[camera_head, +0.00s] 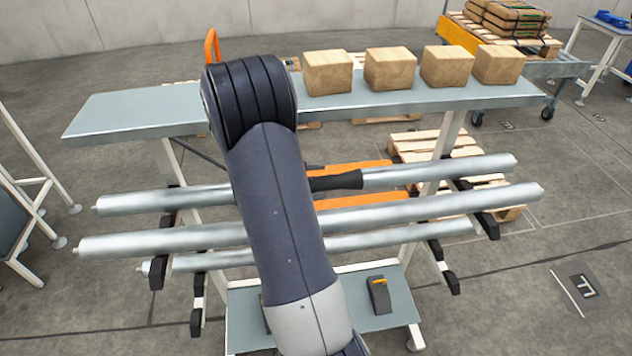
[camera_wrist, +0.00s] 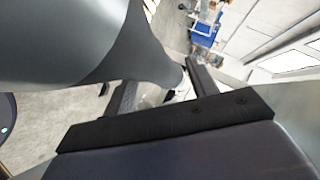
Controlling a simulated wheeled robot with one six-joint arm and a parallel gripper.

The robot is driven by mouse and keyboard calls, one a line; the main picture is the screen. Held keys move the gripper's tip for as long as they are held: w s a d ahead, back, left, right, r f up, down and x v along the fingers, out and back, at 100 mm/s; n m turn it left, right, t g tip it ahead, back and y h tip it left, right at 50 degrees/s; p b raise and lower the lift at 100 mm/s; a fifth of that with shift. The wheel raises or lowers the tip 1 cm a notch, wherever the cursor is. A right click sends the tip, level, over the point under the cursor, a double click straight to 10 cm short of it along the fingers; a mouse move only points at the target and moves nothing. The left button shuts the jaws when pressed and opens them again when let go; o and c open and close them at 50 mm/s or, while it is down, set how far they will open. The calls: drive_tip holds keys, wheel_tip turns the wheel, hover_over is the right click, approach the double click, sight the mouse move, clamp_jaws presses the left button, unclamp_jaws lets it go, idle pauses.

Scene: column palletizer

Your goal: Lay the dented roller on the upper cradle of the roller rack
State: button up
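Three long silver rollers run left to right in the head view: a rear one (camera_head: 440,173) with a black stretch near its middle, a front one (camera_head: 430,208), and a lower one (camera_head: 400,235). I cannot make out a dent on any. The roller rack has black upper cradle arms (camera_head: 487,226) at the front roller's ends and lower ones (camera_head: 450,284) below. My arm hides the middle of the rollers and most of my gripper. In the wrist view a large grey cylinder (camera_wrist: 50,40) crosses close to my gripper (camera_wrist: 165,76); its fingers stand apart, but I cannot tell whether they hold it.
A long grey table (camera_head: 130,112) behind the rollers carries several cardboard boxes (camera_head: 328,72). A wooden pallet (camera_head: 430,146) lies beyond the rack. A low shelf (camera_head: 245,320) holds a dark device with an orange handle (camera_head: 379,295).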

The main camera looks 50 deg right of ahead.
drive_tip(key=o, duration=0.3)
drive_tip(key=shift+f, duration=0.15)
drive_tip(key=v, duration=1.1)
drive_tip(key=shift+d, duration=0.15)
drive_tip(key=x, duration=1)
drive_tip(key=shift+s+d, duration=0.1)
drive_tip(key=shift+d, duration=0.25)
drive_tip(key=shift+a+r+p, duration=0.1)
drive_tip(key=shift+r+p, duration=0.3)
drive_tip(key=shift+p, duration=0.05)
drive_tip(key=shift+r, duration=0.15)
drive_tip(key=shift+r, duration=0.1)
